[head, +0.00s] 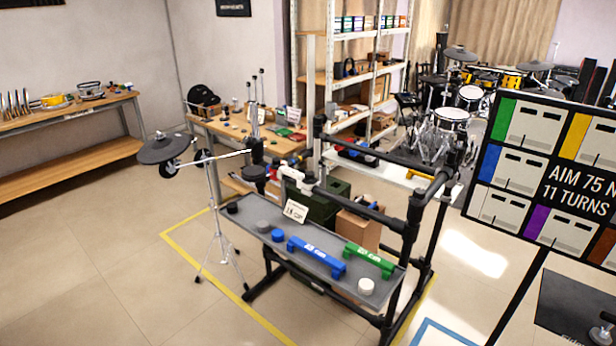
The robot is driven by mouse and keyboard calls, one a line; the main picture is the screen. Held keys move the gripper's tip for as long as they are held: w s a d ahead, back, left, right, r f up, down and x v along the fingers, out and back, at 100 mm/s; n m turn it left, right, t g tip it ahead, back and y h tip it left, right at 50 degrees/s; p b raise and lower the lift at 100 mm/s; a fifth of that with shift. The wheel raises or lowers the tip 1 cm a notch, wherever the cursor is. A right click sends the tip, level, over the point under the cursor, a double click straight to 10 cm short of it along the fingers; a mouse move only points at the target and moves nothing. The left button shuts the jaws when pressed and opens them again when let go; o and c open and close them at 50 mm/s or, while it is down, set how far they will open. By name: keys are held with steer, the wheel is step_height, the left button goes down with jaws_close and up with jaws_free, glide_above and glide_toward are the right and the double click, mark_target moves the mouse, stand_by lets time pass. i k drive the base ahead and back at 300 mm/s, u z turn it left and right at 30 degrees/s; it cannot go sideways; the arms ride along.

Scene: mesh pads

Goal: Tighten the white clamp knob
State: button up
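A white clamp (294,178) sits on the black tube rack (380,200), at its left end near the hanging cymbal arm. It is small here, and I cannot tell its knob apart from its body or how tight it is. A separate white round knob-like piece (366,286) lies on the right end of the grey tray (320,262) in front of the rack. My gripper is not in view.
The tray also holds a blue bar (317,257), a green bar (368,260), small round pieces and a card (296,211). A cymbal stand (218,235) stands left. A sign (560,180) reading "AIM 75 N 11 TURNS" is at right. Floor at front left is clear.

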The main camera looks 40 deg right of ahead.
mark_target(309, 175)
steer(key=z, duration=0.05)
steer(key=i, duration=0.95)
steer(key=u, duration=0.05)
